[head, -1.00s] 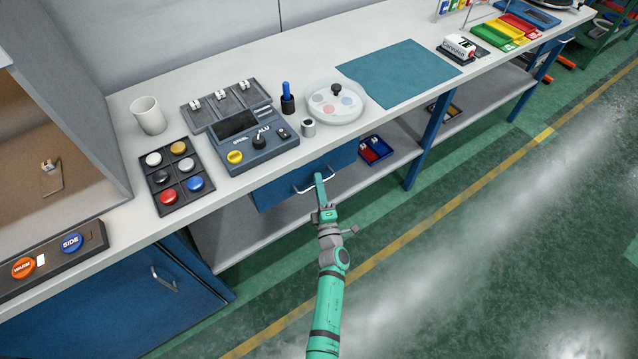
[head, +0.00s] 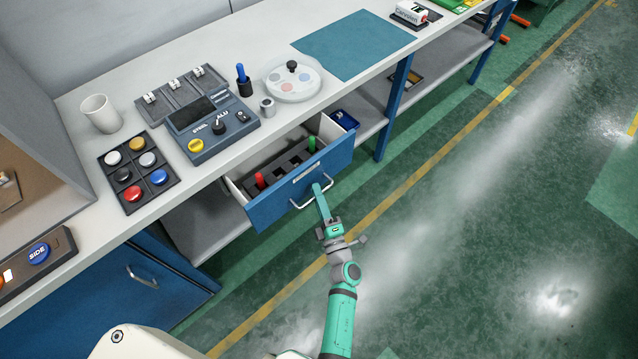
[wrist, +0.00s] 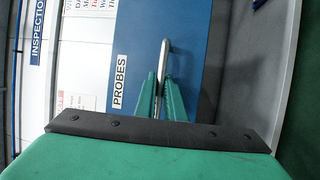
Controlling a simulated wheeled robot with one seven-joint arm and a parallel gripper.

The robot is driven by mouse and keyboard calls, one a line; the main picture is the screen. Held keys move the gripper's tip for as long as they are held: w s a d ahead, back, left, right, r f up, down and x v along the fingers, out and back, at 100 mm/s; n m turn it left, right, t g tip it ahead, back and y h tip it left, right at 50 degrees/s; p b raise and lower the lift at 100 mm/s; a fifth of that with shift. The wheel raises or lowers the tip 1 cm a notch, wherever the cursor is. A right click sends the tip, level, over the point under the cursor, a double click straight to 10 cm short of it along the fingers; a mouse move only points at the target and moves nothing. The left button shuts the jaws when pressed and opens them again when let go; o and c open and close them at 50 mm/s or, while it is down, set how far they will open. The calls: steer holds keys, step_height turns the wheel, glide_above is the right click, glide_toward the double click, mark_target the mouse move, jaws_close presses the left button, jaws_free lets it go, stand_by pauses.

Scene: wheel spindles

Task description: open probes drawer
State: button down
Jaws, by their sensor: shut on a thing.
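The blue probes drawer (head: 285,200) stands pulled out under the bench in the head view. Inside is a dark divided insert with a red-handled probe (head: 260,180) at the left and a green-handled one (head: 311,144) at the right. My gripper (head: 319,190) is shut on the drawer's metal handle (head: 301,203) near its right part. In the wrist view, the green fingers (wrist: 161,92) close around the handle bar (wrist: 164,56), beside the PROBES label (wrist: 119,82) on the drawer front. The hidden contact itself is hard to see.
A blue cabinet (head: 140,295) is at lower left. The floor (head: 480,200) in front is clear.

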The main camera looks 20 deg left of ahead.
steer(key=s+d, duration=0.3)
steer(key=d, duration=0.4)
steer(key=shift+s+d, duration=0.25)
steer(key=shift+s, duration=0.15)
steer(key=c, duration=1.8)
jaws_free()
steer(key=shift+c, duration=0.2)
steer(key=shift+d, duration=0.2)
steer(key=v, duration=1)
steer(key=shift+s, duration=0.25)
steer(key=shift+w+d+f, duration=0.1)
steer(key=shift+d, duration=0.05)
